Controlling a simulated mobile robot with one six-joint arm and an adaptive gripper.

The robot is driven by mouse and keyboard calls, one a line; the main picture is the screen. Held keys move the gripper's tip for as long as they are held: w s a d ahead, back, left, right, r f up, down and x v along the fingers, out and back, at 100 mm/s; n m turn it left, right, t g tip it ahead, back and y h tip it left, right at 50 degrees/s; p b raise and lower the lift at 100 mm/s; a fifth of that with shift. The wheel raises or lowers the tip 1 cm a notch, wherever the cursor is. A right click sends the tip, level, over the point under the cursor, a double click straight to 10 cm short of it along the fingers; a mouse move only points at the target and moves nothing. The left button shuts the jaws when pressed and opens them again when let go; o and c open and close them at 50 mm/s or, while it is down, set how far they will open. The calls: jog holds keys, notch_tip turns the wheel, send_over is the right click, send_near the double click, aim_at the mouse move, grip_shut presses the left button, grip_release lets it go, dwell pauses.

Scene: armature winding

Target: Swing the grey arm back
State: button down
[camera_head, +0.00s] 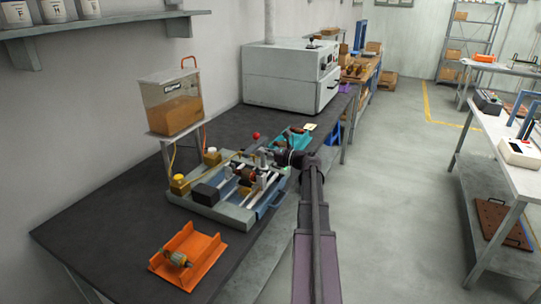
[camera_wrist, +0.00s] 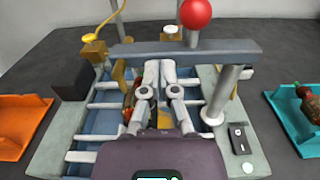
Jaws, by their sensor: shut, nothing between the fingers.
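The grey arm (camera_wrist: 215,48) is a flat bar lying crosswise over the winding machine (camera_wrist: 232,148) in the wrist view. A red ball knob (camera_wrist: 196,13) stands up on a post near its middle; the knob also shows in the head view (camera_head: 256,135). My gripper (camera_wrist: 160,66) is shut and empty. Its fingertips are at the near edge of the bar, left of the knob; I cannot tell if they touch it. In the head view my gripper (camera_head: 284,157) is over the machine's right side. A copper-coloured armature (camera_wrist: 131,100) is partly hidden beside my fingers.
An orange tray (camera_head: 205,240) with an armature (camera_head: 177,258) lies in front of the machine. A teal tray (camera_wrist: 284,112) with another armature (camera_wrist: 308,101) is on the other side. A clear tank (camera_head: 170,92) and a grey oven (camera_head: 285,80) stand behind. The dark bench is clear at front left.

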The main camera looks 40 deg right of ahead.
jog(key=shift+w+a, duration=0.2)
jog(key=shift+w, duration=0.3)
